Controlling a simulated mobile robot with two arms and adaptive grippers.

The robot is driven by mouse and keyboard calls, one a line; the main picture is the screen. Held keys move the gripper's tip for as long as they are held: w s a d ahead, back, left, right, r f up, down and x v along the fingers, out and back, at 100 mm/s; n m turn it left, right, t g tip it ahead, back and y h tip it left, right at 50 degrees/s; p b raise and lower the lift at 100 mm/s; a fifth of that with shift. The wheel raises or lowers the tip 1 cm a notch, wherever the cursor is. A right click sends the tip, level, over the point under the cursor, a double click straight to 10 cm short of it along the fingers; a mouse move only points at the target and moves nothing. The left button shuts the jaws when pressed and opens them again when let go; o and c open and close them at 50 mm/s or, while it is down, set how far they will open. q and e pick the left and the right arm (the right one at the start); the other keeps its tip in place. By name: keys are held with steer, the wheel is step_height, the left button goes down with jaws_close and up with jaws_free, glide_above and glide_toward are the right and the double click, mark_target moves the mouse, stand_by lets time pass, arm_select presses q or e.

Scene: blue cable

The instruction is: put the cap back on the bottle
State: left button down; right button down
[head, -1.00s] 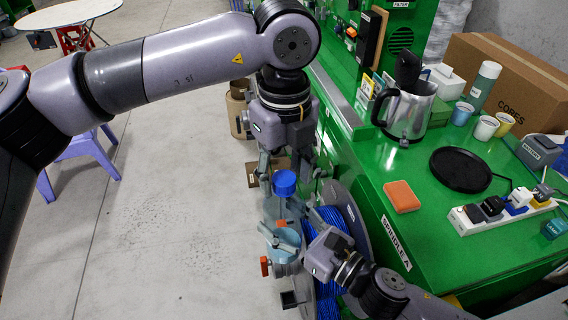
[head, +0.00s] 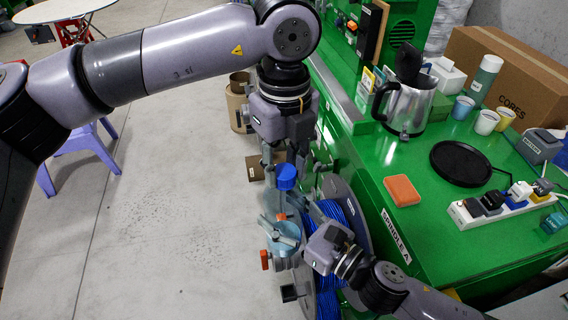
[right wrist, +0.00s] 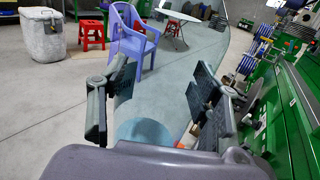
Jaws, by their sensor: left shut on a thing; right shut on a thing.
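My left gripper (head: 285,164) points down and is shut on the blue cap (head: 286,178). The cap is above the pale blue bottle (head: 284,244) in the head view. Whether they touch is unclear from this angle. My right gripper (head: 290,222) comes in from the lower right and is shut on the bottle, which its fingers partly cover. In the right wrist view, the bottle's pale blue body (right wrist: 145,131) shows low between the two fingers. The left gripper and cap do not show clearly there.
A spool of blue cable (head: 340,215) stands close to the right of the bottle, beside the green bench (head: 440,228). The bench holds a kettle (head: 405,108), a black round tray (head: 461,164), an orange block (head: 402,191) and a power strip (head: 505,208). The floor on the left is open.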

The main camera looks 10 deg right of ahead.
arm_select(q)
steer(key=m, duration=0.4)
steer(key=shift+m, duration=0.3)
steer(key=m, duration=0.3)
steer(key=shift+m, duration=0.3)
steer(key=m, duration=1.1)
steer(key=shift+m, duration=0.4)
steer(key=m, duration=0.7)
steer(key=shift+w+m, duration=0.1)
steer(key=shift+m, duration=0.3)
steer(key=m, duration=0.4)
steer(key=shift+m, duration=0.4)
steer(key=c, duration=1.1)
jaws_free()
steer(key=shift+f, duration=0.1)
